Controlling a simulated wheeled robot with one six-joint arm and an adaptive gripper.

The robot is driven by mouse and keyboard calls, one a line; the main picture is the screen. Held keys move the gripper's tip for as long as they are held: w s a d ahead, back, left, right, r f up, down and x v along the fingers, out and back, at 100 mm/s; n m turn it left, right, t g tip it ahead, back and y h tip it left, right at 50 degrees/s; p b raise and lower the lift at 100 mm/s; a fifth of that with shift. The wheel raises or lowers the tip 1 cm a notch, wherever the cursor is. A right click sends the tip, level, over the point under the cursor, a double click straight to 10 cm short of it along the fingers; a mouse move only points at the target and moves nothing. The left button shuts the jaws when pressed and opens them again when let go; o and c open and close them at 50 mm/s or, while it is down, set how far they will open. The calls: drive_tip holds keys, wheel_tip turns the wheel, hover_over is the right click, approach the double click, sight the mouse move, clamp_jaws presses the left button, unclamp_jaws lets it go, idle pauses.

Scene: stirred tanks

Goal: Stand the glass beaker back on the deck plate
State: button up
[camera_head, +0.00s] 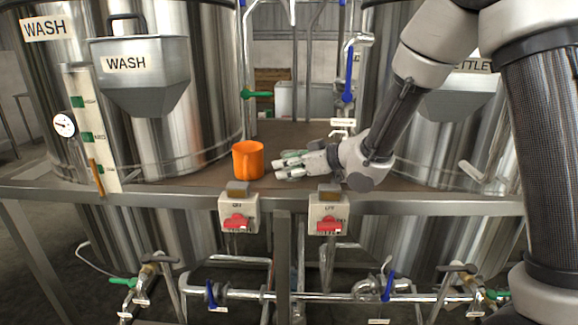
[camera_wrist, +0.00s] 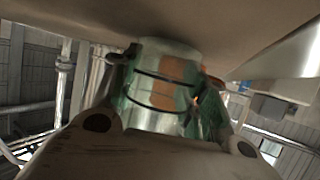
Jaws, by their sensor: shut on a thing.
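My gripper (camera_head: 288,164) is low over the brown deck plate (camera_head: 300,133), between the two tanks, reaching in from the right. In the wrist view its fingers sit on either side of a clear, greenish glass beaker (camera_wrist: 150,62) with dark bands, and it is shut on the beaker. An orange patch shows through the glass. In the head view the beaker is hard to make out among the fingers. The beaker's far end appears close to the deck in the wrist view; I cannot tell whether it touches.
Two red-switch boxes (camera_head: 238,214) (camera_head: 328,214) hang at the front edge.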

drive_tip(key=shift+f, duration=0.1)
drive_tip(key=shift+s+d+f, duration=0.1)
drive_tip(key=shift+s+f, duration=0.2)
drive_tip(key=shift+f, duration=0.3)
drive_tip(key=o, duration=1.1)
drive_tip(key=shift+f, duration=0.1)
drive_tip(key=shift+w+r, duration=0.15)
drive_tip(key=shift+r, duration=0.35)
drive_tip(key=v, duration=0.7)
drive_tip(key=shift+r, duration=0.3)
drive_tip(key=shift+d, duration=0.1)
drive_tip(key=shift+r, duration=0.15)
